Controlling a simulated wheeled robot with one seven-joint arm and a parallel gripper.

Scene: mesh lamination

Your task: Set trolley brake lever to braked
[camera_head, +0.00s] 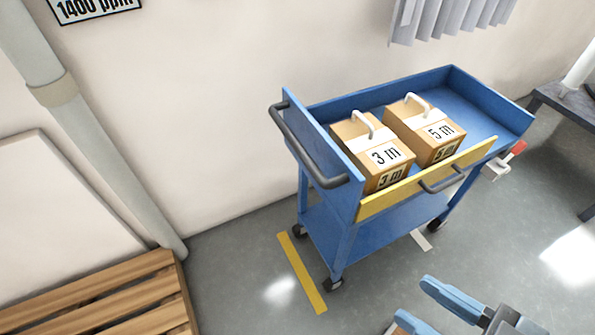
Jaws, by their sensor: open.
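A blue trolley (342,225) stands against the wall in the head view, with a yellow front panel and a dark push handle on its left end. A small lever with a red grip (517,148) sticks out from a pale bracket at the trolley's right end, tilted up to the right. I take this for the brake lever; its setting cannot be read. My gripper (418,307) is at the bottom of the view, below and left of the lever and well apart from it. Its blue fingers are spread, with nothing seen between them.
Two boxes with white handles, marked 3 m (382,158) and 5 m (436,133), sit on the trolley's top. A wooden pallet (110,295) lies at lower left. A dark table (570,110) stands at the right. The floor before the trolley's right end is clear.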

